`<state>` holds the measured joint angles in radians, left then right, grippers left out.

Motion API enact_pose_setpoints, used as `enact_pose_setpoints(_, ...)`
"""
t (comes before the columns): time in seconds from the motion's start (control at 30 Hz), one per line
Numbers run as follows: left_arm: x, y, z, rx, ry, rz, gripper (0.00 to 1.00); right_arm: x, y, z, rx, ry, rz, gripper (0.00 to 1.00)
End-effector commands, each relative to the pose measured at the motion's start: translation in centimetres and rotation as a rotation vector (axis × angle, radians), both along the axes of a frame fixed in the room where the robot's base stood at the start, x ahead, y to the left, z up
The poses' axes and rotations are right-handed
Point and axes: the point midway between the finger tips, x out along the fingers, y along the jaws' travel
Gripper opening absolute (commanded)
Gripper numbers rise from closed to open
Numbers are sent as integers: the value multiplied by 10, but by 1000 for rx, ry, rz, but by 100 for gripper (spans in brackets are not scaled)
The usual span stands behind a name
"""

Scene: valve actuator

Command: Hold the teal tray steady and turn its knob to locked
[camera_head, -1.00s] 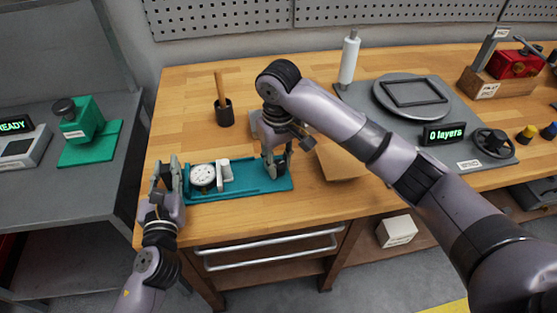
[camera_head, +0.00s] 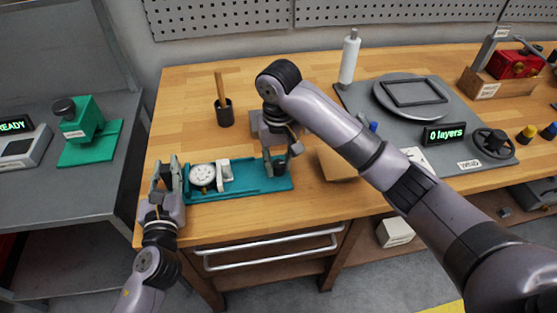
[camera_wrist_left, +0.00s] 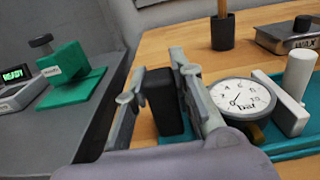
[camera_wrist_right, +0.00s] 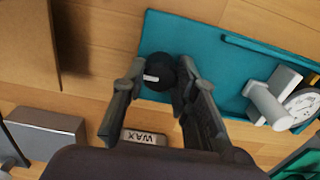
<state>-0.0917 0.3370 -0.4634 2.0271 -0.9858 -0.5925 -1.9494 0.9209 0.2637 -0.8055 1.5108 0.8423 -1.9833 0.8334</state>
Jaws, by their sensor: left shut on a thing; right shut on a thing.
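The teal tray (camera_head: 250,186) lies on the wooden bench near its front left. It carries a round white dial gauge (camera_head: 202,174) and a white post and block (camera_head: 224,173). My left gripper (camera_head: 170,180) is shut on a black upright block (camera_wrist_left: 163,100) at the tray's left end. My right gripper (camera_head: 276,164) points down at the tray's right end. In the right wrist view its fingers (camera_wrist_right: 158,88) are shut on the round black knob (camera_wrist_right: 157,68), one on each side. The knob has a white mark on top; the locked marking cannot be made out.
A tin labelled WAX (camera_wrist_right: 145,138) stands just behind the tray. A dark cup with a wooden handle (camera_head: 224,112) is behind it. A cardboard-coloured piece (camera_head: 337,164) lies right of the tray. A grey plate station (camera_head: 410,97) is further right. The bench's front edge is close.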

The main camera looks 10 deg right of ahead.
Motion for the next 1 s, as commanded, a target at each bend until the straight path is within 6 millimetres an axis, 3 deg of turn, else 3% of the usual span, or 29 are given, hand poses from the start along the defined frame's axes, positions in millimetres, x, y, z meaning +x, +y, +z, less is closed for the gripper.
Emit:
enact_pose_setpoints(0.1, 0, -2, 0, -2, 0, -4, 0, 0, 2, 1, 4, -2, 3, 0)
enact_pose_setpoints(0.13, 0, -2, 0, -2, 0, -4, 0, 0, 2, 1, 4, -2, 3, 28)
enact_pose_setpoints(0.4, 0, -1, 0, -2, 0, -3, 0, 0, 1, 1, 2, -1, 2, 46)
enact_pose_setpoints(0.77, 0, 0, 0, -2, 0, -1, 0, 0, 0, 3, 1, -1, 2, 48)
enact_pose_setpoints(1.0, 0, 0, 1, -1, 0, 0, 0, 2, -1, 40, -2, -9, 2, 48)
